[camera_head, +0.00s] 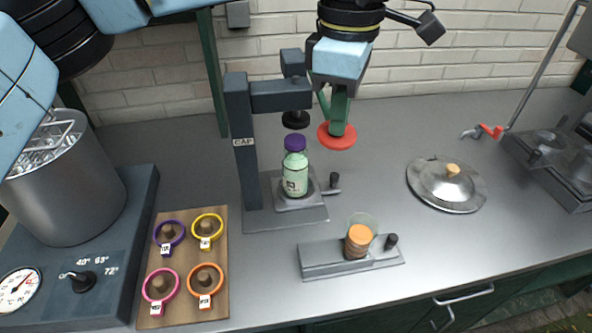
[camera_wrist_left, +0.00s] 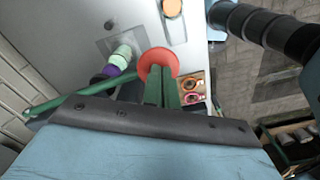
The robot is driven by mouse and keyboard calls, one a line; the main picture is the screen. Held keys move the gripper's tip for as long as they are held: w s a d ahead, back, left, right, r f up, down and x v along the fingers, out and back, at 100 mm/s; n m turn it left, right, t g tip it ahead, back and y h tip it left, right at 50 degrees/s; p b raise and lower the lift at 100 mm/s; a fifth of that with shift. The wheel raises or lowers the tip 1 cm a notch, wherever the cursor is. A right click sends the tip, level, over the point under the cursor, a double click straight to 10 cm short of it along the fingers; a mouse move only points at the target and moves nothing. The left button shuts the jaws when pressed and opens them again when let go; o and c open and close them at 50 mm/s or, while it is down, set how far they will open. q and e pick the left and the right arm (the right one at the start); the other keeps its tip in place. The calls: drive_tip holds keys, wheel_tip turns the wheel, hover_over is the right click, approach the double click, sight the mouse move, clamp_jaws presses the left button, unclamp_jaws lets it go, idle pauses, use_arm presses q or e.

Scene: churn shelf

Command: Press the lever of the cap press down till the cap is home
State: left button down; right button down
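The cap press is dark grey, its column (camera_head: 243,150) labelled CAP. A bottle of pale green liquid (camera_head: 295,172) stands upright on its base (camera_head: 260,218), with a purple cap (camera_head: 295,143) on top. The round black press pad (camera_head: 295,119) shows just above the cap, apart from it. A red disc (camera_head: 337,140), apparently the lever's knob, is right of the pad; it also shows in the left wrist view (camera_wrist_left: 158,57). My left gripper (camera_head: 338,125) has its green fingers close together, pointing down at the disc. They overlap it; contact is unclear. My right gripper is not in view.
A wooden board (camera_head: 187,270) with several coloured rings lies at front left, beside a steel pot (camera_head: 70,190). A metal lid (camera_head: 446,185) lies right. Counter between is clear.

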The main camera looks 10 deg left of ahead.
sight(334, 140)
use_arm(q)
drive_tip(key=shift+f+b, duration=0.6)
drive_tip(key=shift+f, duration=0.2)
drive_tip(key=shift+w+f+b, duration=0.15)
drive_tip(key=shift+f+b, duration=0.4)
drive_tip(key=shift+f, duration=0.25)
drive_tip(key=shift+a+f+b, duration=0.1)
drive_tip(key=shift+f+b, duration=0.25)
drive_tip(key=shift+f, duration=0.15)
drive_tip(key=shift+w+f, duration=0.15)
drive_tip(key=shift+f, duration=0.2)
